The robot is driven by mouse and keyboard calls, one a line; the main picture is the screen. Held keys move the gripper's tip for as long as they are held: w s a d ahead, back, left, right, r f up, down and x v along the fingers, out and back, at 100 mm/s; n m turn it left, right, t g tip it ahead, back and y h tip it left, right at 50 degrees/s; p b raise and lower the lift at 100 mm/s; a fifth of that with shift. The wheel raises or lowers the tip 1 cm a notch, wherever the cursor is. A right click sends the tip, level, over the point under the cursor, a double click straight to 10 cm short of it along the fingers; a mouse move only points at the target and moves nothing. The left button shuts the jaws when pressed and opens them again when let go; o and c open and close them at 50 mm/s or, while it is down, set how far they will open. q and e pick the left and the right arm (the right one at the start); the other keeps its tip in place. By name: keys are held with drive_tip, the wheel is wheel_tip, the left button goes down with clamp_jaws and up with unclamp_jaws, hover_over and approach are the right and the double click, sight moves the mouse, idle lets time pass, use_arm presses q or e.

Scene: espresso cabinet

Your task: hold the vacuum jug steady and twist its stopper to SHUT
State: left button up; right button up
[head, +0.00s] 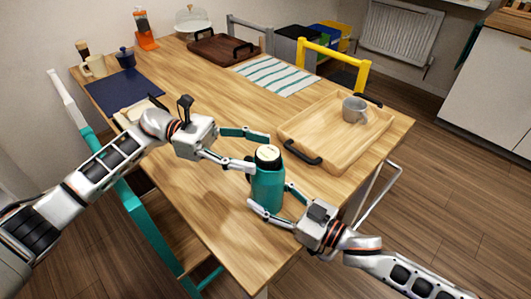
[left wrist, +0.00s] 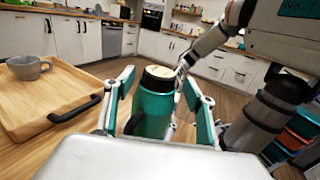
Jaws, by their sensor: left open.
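The teal vacuum jug (head: 268,188) stands upright near the table's front right corner; it also shows in the left wrist view (left wrist: 152,108). Its stopper (head: 268,152) has a pale top with a dark rim; its markings are too small to read. My left gripper (head: 259,151) is open, its fingers on either side of the jug's top; in the left wrist view a gap shows between each finger and the jug. My right gripper (head: 269,195) has its fingers around the lower body and looks shut on it; its far fingertip is hidden.
A wooden tray (head: 300,145) with black handles, holding a grey mug (head: 354,110), is right of the jug. A striped cloth (head: 278,76), a dark tray (head: 222,48), a blue mat (head: 124,90) and a moka pot (head: 125,58) lie farther back. Chairs flank the table.

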use_arm(q)
drive_tip(key=v, duration=0.8)
use_arm(e)
drive_tip(key=o, duration=1.8)
drive_tip(key=v, duration=1.2)
